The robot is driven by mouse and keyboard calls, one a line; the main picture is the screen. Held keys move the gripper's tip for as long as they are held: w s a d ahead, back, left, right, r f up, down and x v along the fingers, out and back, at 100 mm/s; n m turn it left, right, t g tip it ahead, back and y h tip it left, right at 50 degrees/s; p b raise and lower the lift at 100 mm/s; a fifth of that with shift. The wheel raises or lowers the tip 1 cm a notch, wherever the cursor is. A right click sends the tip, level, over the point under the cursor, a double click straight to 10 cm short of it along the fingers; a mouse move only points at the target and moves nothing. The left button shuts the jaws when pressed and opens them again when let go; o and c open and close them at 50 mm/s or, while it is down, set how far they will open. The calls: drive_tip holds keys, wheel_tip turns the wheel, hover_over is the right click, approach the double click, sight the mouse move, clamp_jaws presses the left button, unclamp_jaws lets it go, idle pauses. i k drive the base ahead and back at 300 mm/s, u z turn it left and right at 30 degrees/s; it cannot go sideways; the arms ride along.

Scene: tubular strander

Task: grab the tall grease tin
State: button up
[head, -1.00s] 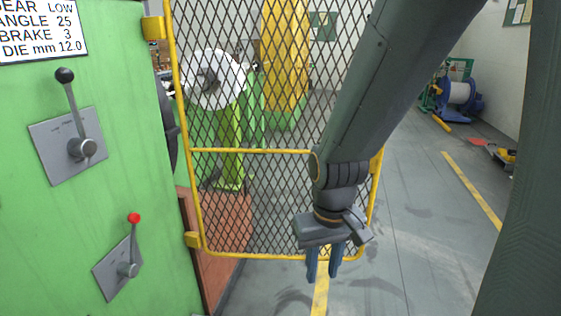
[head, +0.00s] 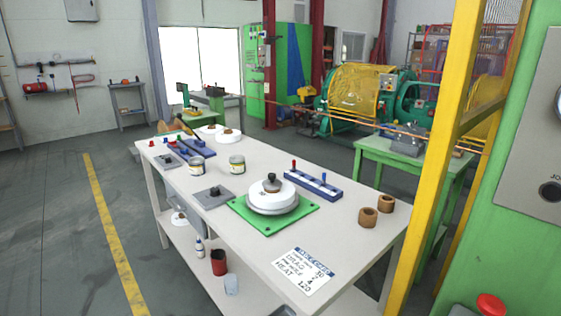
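Two small tins with pale and yellowish bands stand upright on the white-topped workbench (head: 330,235) in the head view. The left tin (head: 197,166) stands beside a blue rack. The right tin (head: 237,165) stands a little nearer the bench's middle. They look close in height, and I cannot tell which is the tall grease tin or read any label. My gripper is out of view now, so its place and opening are hidden.
A green plate with a round white stack (head: 272,196), grey plates, blue racks (head: 313,185) and two brown cylinders (head: 368,217) share the bench. Bottles and a dark red can (head: 218,262) stand on its lower shelf. A yellow post (head: 425,170) rises at right. Floor left is clear.

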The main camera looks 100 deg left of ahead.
sight(196, 164)
drive_tip(key=u, duration=4.3)
drive_tip(key=i, duration=0.85)
drive_tip(key=u, duration=0.5)
drive_tip(key=i, duration=1.6)
drive_tip(key=z, duration=0.9)
drive_tip(key=i, duration=1)
drive_tip(key=z, duration=0.7)
